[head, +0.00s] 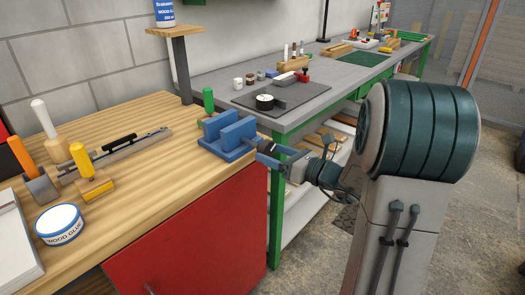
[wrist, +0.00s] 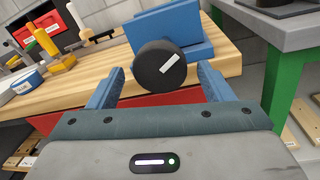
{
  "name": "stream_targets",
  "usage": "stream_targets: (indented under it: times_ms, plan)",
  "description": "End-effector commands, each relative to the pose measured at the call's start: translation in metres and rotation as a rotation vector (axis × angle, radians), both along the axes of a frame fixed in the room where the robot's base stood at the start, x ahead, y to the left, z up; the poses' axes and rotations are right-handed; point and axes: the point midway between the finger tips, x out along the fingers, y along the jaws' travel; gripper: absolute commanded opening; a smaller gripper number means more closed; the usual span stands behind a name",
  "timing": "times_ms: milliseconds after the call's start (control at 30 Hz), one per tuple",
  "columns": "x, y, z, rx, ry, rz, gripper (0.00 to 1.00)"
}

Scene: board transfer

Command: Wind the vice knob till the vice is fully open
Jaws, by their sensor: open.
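The blue vice (head: 229,151) sits on the front right corner of the wooden bench, its two upright jaws standing a little apart in the head view. In the wrist view the vice (wrist: 185,40) is at the top, behind its round black knob (wrist: 150,76). The knob faces me and bears a white mark slanting up to the right. My gripper (wrist: 161,68) is open, with one blue finger on each side of the knob and a visible gap on both sides. In the head view my gripper (head: 262,152) is at the vice's right side, and the knob is hard to make out.
A red panel (head: 185,235) is below the bench top. A grey workbench (head: 225,88) with green legs stands close behind and right.

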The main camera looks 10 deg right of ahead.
Motion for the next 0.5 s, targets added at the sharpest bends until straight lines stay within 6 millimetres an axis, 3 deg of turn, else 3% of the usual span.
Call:
stream_targets:
  times_ms: [200,500]
  plan:
    - [0.023,0.021,0.0,-0.001,0.0,0.002,0.74]
    - [0.031,0.027,0.0,0.0,0.0,-0.001,0.74]
